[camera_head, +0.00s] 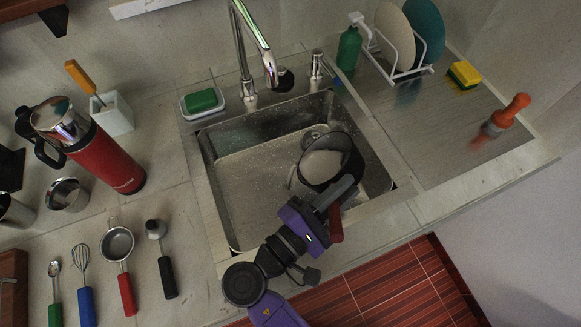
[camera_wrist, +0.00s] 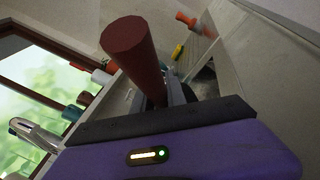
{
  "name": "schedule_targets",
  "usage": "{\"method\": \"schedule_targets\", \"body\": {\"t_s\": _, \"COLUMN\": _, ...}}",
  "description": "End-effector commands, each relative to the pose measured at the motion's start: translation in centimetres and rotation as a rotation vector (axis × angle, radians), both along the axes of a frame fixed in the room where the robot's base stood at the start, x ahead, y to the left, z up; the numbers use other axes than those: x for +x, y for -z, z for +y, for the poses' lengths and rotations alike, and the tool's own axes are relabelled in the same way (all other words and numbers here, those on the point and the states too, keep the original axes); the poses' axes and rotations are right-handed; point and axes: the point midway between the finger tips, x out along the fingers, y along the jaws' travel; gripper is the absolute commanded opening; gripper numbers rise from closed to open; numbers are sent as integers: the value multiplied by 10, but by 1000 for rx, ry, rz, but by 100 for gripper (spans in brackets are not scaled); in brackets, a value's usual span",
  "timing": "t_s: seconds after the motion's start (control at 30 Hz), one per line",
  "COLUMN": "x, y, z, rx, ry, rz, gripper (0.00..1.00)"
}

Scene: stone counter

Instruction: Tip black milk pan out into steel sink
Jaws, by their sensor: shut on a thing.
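The pan looks tilted, but how far is unclear. My gripper (camera_head: 338,195) is shut on its red handle (camera_head: 336,224), coming from the front. In the wrist view the handle (camera_wrist: 137,55) sticks up between the fingers, and the pan's body is mostly hidden.
A chrome tap (camera_head: 243,50) arches over the sink's back. A green sponge (camera_head: 201,100) sits in a dish at the back left.

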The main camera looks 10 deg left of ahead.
Motion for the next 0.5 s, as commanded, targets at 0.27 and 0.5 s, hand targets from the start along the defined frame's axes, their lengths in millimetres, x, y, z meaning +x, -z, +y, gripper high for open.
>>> {"method": "schedule_targets", "body": {"t_s": 0.27, "x": 1, "y": -2, "z": 2, "rx": -18, "ry": 0, "rz": 0, "gripper": 0}}
{"method": "schedule_targets", "body": {"t_s": 0.5, "x": 1, "y": -2, "z": 4, "rx": -35, "ry": 0, "rz": 2, "gripper": 0}}
